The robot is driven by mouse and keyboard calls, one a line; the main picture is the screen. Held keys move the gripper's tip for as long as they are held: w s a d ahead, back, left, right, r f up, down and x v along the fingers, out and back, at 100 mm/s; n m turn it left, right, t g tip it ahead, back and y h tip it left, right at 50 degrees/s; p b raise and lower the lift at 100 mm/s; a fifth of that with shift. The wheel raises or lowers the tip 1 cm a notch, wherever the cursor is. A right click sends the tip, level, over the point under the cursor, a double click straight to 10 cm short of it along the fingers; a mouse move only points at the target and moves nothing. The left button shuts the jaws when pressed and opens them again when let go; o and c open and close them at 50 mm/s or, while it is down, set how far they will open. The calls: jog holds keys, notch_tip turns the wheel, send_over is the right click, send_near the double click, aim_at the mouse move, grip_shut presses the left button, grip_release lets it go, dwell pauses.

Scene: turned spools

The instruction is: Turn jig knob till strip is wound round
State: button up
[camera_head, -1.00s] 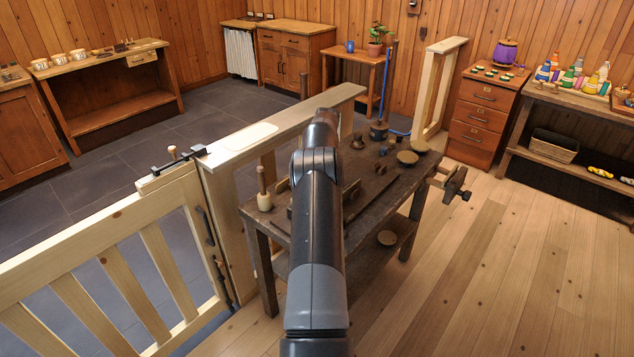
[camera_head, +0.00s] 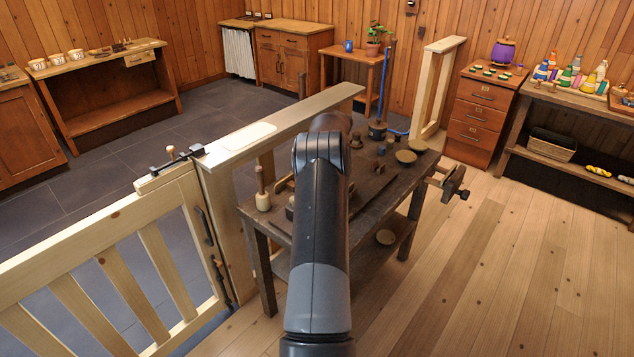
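My own dark arm reaches forward over the dark wooden workbench (camera_head: 375,212) in the middle of the view. It covers much of the bench's left and middle part. My gripper is hidden behind the arm. No jig knob or strip can be made out; they may be behind the arm. Small dark turned pieces (camera_head: 357,140) stand on the far part of the bench.
A wooden mallet (camera_head: 263,192) stands at the bench's left end. A vise (camera_head: 452,182) juts from its right side. A pale railing with a gate (camera_head: 120,270) runs along the left. The plank floor on the right is clear. A drawer cabinet (camera_head: 483,115) stands behind.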

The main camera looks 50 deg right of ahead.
dwell(0.4)
jog(key=o, duration=1)
jog(key=v, duration=1)
jog(key=shift+r, duration=0.4)
jog(key=shift+s+d, duration=0.1)
